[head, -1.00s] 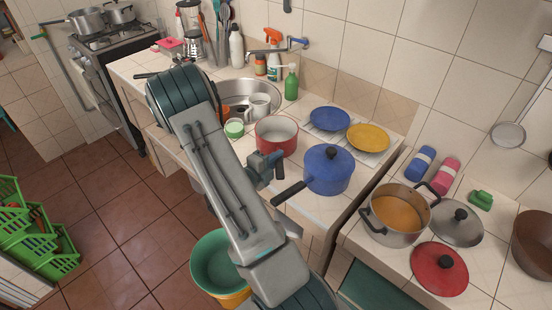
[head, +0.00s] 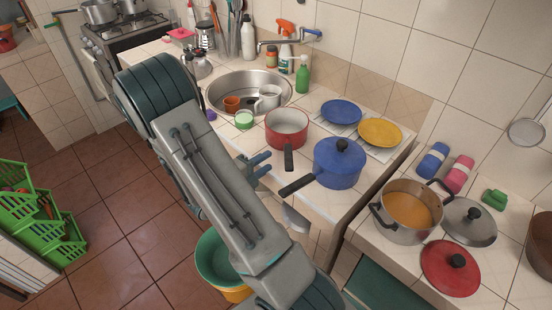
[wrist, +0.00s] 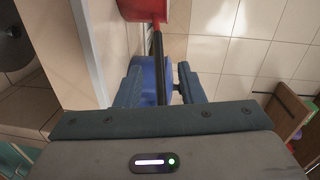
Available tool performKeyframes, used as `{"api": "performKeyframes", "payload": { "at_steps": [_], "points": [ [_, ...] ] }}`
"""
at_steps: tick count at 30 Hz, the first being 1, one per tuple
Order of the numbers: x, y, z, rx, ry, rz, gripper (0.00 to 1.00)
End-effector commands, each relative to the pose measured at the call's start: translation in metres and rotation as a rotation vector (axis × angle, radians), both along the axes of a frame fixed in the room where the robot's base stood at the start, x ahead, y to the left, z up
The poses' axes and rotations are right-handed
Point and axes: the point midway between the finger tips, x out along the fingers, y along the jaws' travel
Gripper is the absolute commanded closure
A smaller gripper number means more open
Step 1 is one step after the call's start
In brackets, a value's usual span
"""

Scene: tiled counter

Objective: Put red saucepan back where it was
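The red saucepan (head: 287,128), white inside, sits upright on the tiled counter between the sink and the blue pot. Its black handle (head: 288,160) points toward the counter's front edge. My gripper (head: 266,163) is open, just left of the handle in the head view, with a gap between them. In the wrist view the two fingers (wrist: 160,90) are spread apart. The saucepan's red side (wrist: 140,8) is at the top there, and its handle (wrist: 159,60) runs down into the gap between the fingers as seen. The fingers do not appear to touch it.
The blue lidded pot (head: 340,163) stands close right of the saucepan, its handle pointing left. Blue (head: 341,112) and yellow (head: 380,132) plates lie behind.

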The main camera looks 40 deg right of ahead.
Motion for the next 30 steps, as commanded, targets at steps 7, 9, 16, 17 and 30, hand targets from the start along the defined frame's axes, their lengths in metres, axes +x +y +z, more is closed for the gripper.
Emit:
{"api": "performKeyframes", "payload": {
  "at_steps": [7,9,16,17,30],
  "points": [
    [-0.005,0.025,0.003,0.002,-0.007,-0.005,0.65],
    [-0.009,0.026,0.008,0.018,-0.045,-0.030,0.65],
    [-0.045,0.025,0.041,0.181,-0.467,-0.302,0.65],
    [-0.052,0.026,0.045,0.209,-0.542,-0.354,0.65],
    [-0.123,0.083,0.087,0.506,-1.606,-1.190,0.65]
  ]
}}
